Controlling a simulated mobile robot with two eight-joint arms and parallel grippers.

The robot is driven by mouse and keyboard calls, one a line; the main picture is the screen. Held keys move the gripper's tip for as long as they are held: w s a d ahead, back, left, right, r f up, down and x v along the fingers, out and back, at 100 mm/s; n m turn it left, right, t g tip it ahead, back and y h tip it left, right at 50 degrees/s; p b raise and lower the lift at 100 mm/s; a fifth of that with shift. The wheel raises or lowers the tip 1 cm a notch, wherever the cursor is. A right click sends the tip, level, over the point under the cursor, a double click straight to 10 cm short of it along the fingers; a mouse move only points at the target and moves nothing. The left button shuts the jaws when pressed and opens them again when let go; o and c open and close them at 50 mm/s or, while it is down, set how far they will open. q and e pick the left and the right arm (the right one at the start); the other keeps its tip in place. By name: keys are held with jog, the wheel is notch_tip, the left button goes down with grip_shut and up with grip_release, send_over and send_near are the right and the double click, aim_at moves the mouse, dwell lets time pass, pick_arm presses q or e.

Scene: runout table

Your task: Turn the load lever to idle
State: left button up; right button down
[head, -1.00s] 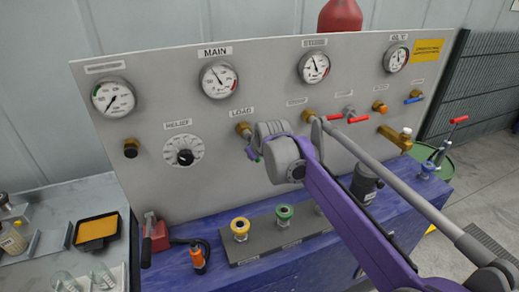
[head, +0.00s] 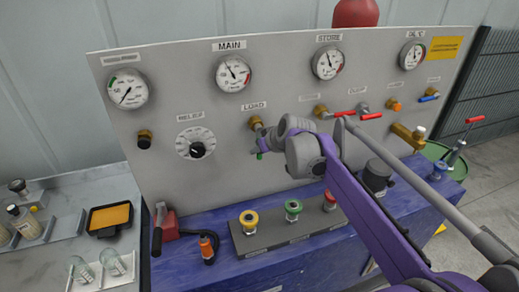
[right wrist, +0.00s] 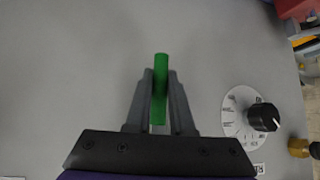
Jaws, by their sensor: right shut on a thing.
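The load lever's brass valve (head: 256,122) sits on the grey panel under the LOAD label (head: 255,105). Its green handle (head: 260,155) shows just below the valve, partly covered by my gripper. My right gripper (head: 262,146) reaches it from the right and is shut on the handle. In the right wrist view the green handle (right wrist: 161,75) stands upright in the picture between the two grey fingers (right wrist: 160,105), its tip showing beyond them. The joint between handle and valve is hidden there. My left gripper is in neither view.
The RELIEF dial (head: 196,143) is left of the lever; it also shows in the right wrist view (right wrist: 250,117). Red-handled valves (head: 345,114) sit to the right. Yellow (head: 248,222), green (head: 293,210) and red (head: 329,200) knobs stand below. Gauges line the panel's top.

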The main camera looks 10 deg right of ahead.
jog(key=c, duration=0.8)
grip_release()
jog(key=shift+a, duration=0.1)
jog(key=shift+s+r, duration=0.1)
jog(key=v, duration=1)
jog(key=shift+s+r, duration=0.15)
jog(key=shift+s, duration=0.05)
jog(key=s+f+m+g+h, duration=0.1)
jog(key=s+f, duration=0.6)
jog(key=s, duration=0.2)
jog(key=s+f+m+g, duration=0.1)
jog(key=s+f, duration=0.7)
jog(key=s, duration=0.1)
jog(key=s+f+m+h, duration=0.1)
jog(key=s+f, duration=0.7)
jog(key=s, duration=0.1)
jog(key=shift+s+a+f+g+h, duration=0.15)
jog(key=shift+a+g+h, duration=0.15)
jog(key=shift+a+g, duration=0.1)
